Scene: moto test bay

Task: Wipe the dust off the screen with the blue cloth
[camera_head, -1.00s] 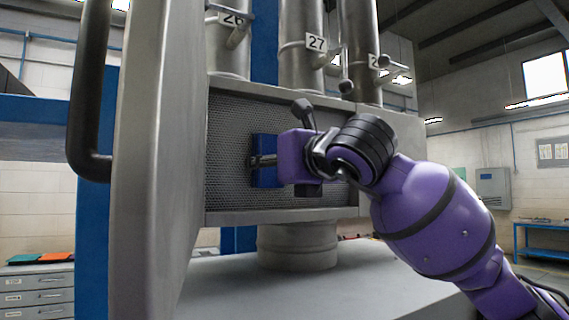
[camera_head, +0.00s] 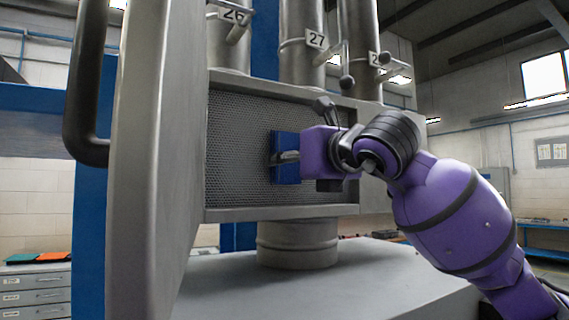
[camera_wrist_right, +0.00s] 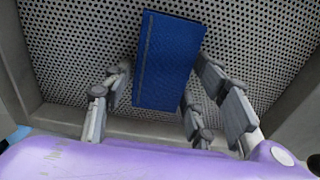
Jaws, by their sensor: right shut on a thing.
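The screen (camera_head: 235,120) is a grey perforated metal panel set back in a metal frame. The blue cloth (camera_head: 286,139) is a flat pad upright against the right half of the screen. In the right wrist view the cloth (camera_wrist_right: 168,60) shows in front of the holes of the screen (camera_wrist_right: 80,40). My right gripper (camera_head: 284,157) comes in from the right and is shut on the cloth. Its fingers show on both sides of the cloth's lower part in the right wrist view. I cannot make out dust clearly. My left gripper is not in view.
A metal door (camera_head: 155,150) with a dark handle (camera_head: 85,90) stands open at the left. Numbered pipes (camera_head: 303,50) with levers rise above the frame. A round pipe stub (camera_head: 298,243) stands below it on a grey surface (camera_head: 370,290). The frame's edges surround the screen closely.

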